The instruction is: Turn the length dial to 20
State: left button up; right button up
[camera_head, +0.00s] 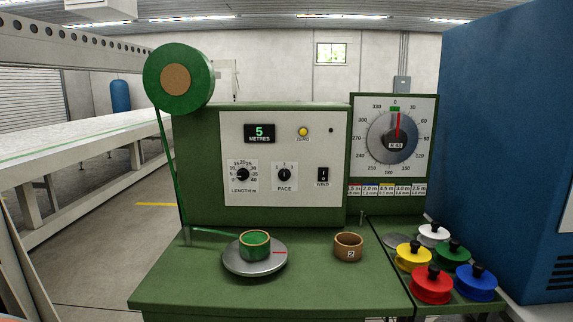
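The length dial (243,175) is a small black knob on the white front panel (320,140) of a green machine. Numbers ring it, with 20 near the top, and "LENGTH m" is printed below. The knob's pointer is too small to read surely. The display (259,133) above it reads 5 METRES. Neither of my grippers shows in the head view, and nothing covers the dial.
The pace knob (285,175) and wind switch (323,175) sit right of the length dial. Below, a round plate (239,264) carries a green-wrapped spool (255,244). A brown cup (348,247) and several coloured spools, one red (432,288), stand to the right.

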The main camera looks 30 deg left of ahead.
aim_at(242, 174)
jog(key=u, duration=1.3)
jog(key=l, duration=0.1)
